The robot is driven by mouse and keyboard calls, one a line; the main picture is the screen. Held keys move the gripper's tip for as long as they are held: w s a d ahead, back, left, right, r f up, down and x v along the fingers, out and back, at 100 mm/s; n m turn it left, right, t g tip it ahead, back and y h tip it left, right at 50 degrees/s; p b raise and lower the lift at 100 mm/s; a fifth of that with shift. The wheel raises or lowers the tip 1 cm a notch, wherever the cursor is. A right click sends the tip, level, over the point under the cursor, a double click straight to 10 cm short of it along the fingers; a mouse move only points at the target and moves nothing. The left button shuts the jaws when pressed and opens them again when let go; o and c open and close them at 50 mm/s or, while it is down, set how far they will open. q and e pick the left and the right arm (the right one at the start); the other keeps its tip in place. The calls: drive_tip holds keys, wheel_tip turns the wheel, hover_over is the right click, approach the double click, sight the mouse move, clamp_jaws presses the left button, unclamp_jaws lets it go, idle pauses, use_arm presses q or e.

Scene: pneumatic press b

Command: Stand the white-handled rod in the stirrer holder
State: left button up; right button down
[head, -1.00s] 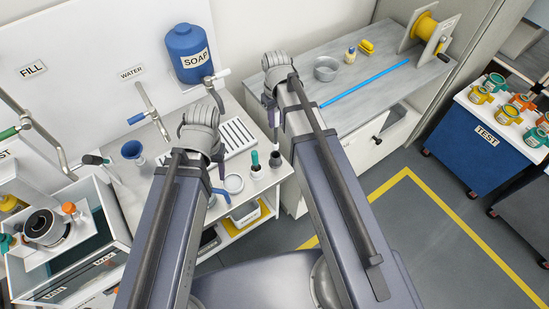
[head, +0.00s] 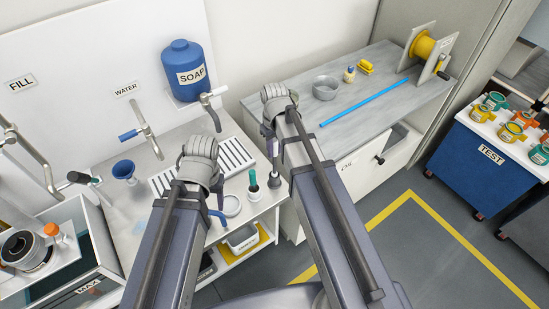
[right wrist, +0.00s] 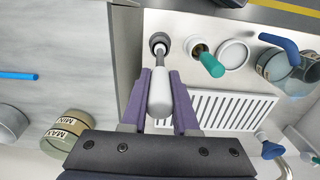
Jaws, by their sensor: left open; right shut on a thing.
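My right gripper (right wrist: 160,86) is shut on the white handle of the rod (right wrist: 160,98). In the right wrist view the rod's metal shaft runs from the handle to the mouth of a round dark-rimmed holder (right wrist: 158,38). How deep the tip sits is hard to tell. In the head view my right gripper (head: 271,140) is above this holder (head: 274,182). A green-handled tool (right wrist: 212,66) leans in a separate cup beside it. My left gripper (head: 217,190) is open, close to the blue handle (head: 218,215) of a clear jug; whether they touch is unclear.
A white round dish (right wrist: 233,54) and a slotted drain rack (right wrist: 225,110) lie near the holder. A blue funnel (head: 125,171) and taps are to the left. The grey bench (head: 385,75) carries a metal bowl (head: 326,88) and a blue rod (head: 360,104).

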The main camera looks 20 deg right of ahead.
sight(275, 155)
drive_tip(key=shift+f+b, duration=1.1)
drive_tip(key=shift+f, duration=0.6)
drive_tip(key=shift+f, duration=0.15)
drive_tip(key=c, duration=0.7)
unclamp_jaws()
drive_tip(key=shift+r, duration=0.2)
wheel_tip(275, 155, up, 8)
drive_tip(key=p, duration=0.7)
drive_tip(key=shift+w+a+f, duration=0.1)
drive_tip(key=shift+a+f, duration=0.05)
drive_tip(key=shift+f, duration=0.05)
drive_tip(key=shift+h, duration=0.6)
drive_tip(key=shift+s+a+f+b, duration=0.45)
drive_tip(key=shift+s+a, duration=1.25)
drive_tip(key=shift+s, duration=0.7)
drive_tip(key=shift+s+a+f+b, duration=0.45)
drive_tip(key=shift+s+a, duration=1.25)
drive_tip(key=shift+s, duration=0.75)
drive_tip(key=shift+s+a+f+b, duration=0.35)
drive_tip(key=shift+s+a+f, duration=0.2)
drive_tip(key=shift+s+a, duration=1.5)
